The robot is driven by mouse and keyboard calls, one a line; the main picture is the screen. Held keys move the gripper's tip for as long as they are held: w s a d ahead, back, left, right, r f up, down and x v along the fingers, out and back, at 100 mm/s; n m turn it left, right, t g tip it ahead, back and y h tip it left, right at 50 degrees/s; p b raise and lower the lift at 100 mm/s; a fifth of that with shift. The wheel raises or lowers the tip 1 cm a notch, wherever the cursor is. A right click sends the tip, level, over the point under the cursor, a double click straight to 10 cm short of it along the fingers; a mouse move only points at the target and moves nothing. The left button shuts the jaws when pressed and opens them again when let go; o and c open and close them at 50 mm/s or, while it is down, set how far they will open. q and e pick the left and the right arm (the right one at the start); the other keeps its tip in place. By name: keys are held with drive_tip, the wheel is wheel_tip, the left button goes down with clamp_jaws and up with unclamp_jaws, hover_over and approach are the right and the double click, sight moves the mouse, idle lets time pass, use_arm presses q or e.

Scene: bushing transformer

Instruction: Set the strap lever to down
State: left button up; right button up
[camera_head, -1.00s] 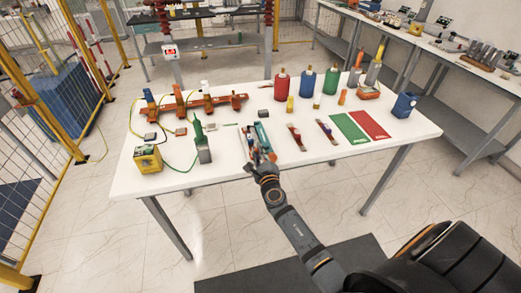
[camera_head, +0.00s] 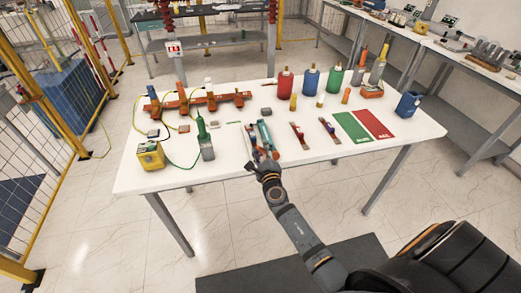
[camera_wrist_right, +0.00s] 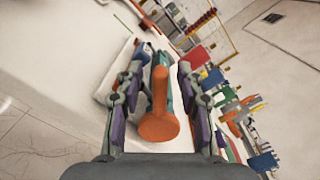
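An orange lever or handle (camera_wrist_right: 159,105) stands between the fingers of my right gripper in the right wrist view, its rounded end toward the camera. A teal body (camera_wrist_right: 161,60) shows behind it. In the head view the teal piece (camera_head: 265,133) is on the front middle of the white table. My right gripper (camera_head: 263,156) is close at its near end; in the wrist view the gripper (camera_wrist_right: 160,82) has one finger on each side of the lever, with gaps visible. It looks open. Contact at the tips is hard to judge. My left gripper is not in view.
Two small strap-like pieces (camera_head: 299,135) lie to the right, then a green mat (camera_head: 351,126) and a red mat (camera_head: 374,123). A green-topped device (camera_head: 204,140) and a yellow box (camera_head: 151,155) stand left. Several coloured cylinders (camera_head: 309,80) stand at the back.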

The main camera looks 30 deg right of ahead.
drive_tip(key=v, duration=1.2)
drive_tip(key=s+f+m+g+y, duration=0.1)
drive_tip(key=s+f+m+g, duration=0.2)
drive_tip(key=s+f+m, duration=0.55)
drive_tip(key=s+d+f+m+g, duration=0.1)
drive_tip(key=f+m+g, duration=0.35)
drive_tip(key=f, duration=0.95)
drive_tip(key=s+f+m+g+y, duration=0.15)
drive_tip(key=s+f+m, duration=0.35)
drive_tip(key=f+m, duration=0.55)
drive_tip(key=s+f+m+g, duration=0.2)
drive_tip(key=s+f+m, duration=0.3)
drive_tip(key=s, duration=0.3)
drive_tip(key=s+f+m+g, duration=0.2)
drive_tip(key=s+f+m, duration=0.3)
drive_tip(key=s+m, duration=0.2)
drive_tip(key=s+f+m+g+y, duration=0.1)
drive_tip(key=s+f+m+g, duration=0.2)
drive_tip(key=s, duration=0.7)
drive_tip(key=f+m, duration=0.2)
drive_tip(key=m, duration=0.2)
drive_tip(key=shift+d, duration=0.4)
